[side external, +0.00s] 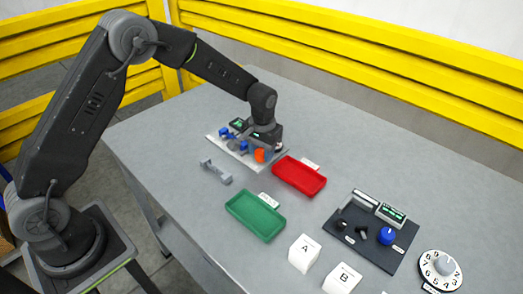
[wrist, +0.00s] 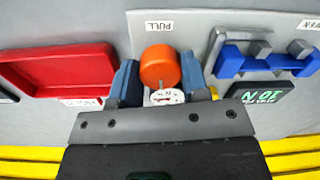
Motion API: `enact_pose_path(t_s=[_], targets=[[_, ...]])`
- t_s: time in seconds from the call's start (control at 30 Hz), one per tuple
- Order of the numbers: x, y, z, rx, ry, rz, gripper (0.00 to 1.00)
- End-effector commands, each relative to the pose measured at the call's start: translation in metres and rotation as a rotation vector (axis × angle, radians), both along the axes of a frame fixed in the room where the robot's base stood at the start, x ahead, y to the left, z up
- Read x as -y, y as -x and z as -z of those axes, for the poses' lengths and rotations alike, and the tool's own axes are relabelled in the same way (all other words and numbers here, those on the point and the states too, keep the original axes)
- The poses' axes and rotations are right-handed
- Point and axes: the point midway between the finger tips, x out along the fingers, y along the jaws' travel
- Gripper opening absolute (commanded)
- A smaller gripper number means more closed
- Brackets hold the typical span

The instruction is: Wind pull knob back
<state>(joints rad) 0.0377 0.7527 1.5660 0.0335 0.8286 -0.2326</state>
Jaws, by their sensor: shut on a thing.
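The orange pull knob (wrist: 160,66) stands on a light grey panel (wrist: 192,27) beside a "PULL" label (wrist: 158,27) in the wrist view. A small white disc (wrist: 166,97) with dark and red marks shows right by the knob, on the gripper side. My gripper (wrist: 160,82) has one blue-grey finger on each side of the knob and is shut on it. In the side external view the orange knob (side external: 260,155) shows at my gripper (side external: 262,145), at the panel's near right end. The contact itself is partly hidden there.
Blue handles (wrist: 265,62) and a green-lit display (wrist: 262,94) sit beside the knob on the panel. A red tray (side external: 300,177) lies close by. A green tray (side external: 255,215), a grey bracket (side external: 216,171) and a dark control panel (side external: 372,232) stand farther off.

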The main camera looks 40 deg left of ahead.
Motion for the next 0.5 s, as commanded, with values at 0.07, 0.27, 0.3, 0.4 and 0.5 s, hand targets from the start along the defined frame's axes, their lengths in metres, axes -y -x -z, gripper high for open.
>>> enact_pose_path(t_s=[0.07, 0.27, 0.3, 0.4, 0.5], targets=[[0.0003, -0.0002, 0.0002, 0.001, 0.001, -0.002, 0.18], [0.0002, -0.0002, 0.0002, 0.001, 0.001, -0.001, 0.54], [0.0001, -0.0001, 0.0001, 0.001, 0.001, -0.001, 0.58], [0.0001, -0.0001, 0.0001, 0.000, 0.001, -0.001, 0.67], [0.0000, -0.0001, 0.0001, 0.000, 0.001, 0.000, 0.67]])
